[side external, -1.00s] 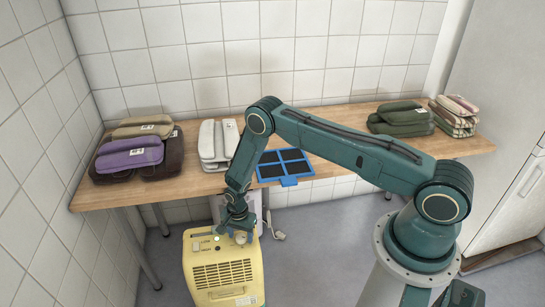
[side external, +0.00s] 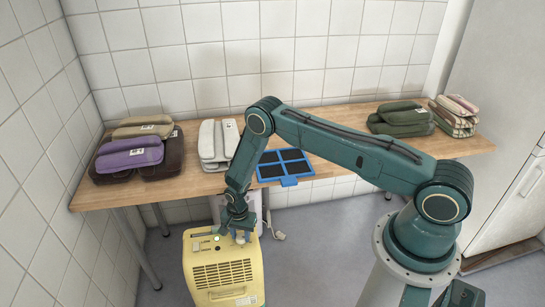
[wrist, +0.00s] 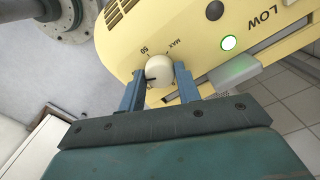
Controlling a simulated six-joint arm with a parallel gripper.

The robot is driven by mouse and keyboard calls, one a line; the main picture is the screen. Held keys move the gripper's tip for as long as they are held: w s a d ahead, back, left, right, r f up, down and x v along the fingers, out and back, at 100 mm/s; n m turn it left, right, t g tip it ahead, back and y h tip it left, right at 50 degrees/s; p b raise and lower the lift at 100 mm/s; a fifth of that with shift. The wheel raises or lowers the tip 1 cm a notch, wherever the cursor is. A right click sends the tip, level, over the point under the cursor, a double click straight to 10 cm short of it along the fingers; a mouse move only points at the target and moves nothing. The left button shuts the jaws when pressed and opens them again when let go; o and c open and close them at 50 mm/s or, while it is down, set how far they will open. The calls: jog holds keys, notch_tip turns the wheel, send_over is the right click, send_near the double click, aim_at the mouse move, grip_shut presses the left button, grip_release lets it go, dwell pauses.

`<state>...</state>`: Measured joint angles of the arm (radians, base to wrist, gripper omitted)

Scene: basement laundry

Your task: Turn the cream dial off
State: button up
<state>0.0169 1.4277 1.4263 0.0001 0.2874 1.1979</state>
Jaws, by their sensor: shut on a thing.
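The cream dial (wrist: 158,68) is a round knob on the top panel of a yellow machine (side external: 222,273). In the wrist view a short dark mark shows on the dial's left side, and the printed "50" and "MAX" stand beyond it. My gripper (wrist: 159,72) has one blue-grey finger on each side of the dial and is shut on it. In the side view my gripper (side external: 241,234) reaches down onto the machine's top and mostly hides the dial. A green lamp (wrist: 228,43) beside the word "LOW" is lit.
A grey rectangular tab (wrist: 234,73) and a dark round part (wrist: 214,10) lie near the dial. A wooden table (side external: 330,127) stands behind the machine, with folded cloths and a blue-framed tray (side external: 290,182). Grey floor is open to the machine's right.

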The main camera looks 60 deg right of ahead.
jog(key=n, duration=0.5)
jog(key=shift+n, duration=0.3)
jog(key=n, duration=1.1)
jog(key=shift+n, duration=0.4)
jog(key=n, duration=0.5)
jog(key=shift+n, duration=0.3)
jog(key=o, duration=1)
jog(key=shift+r, duration=0.1)
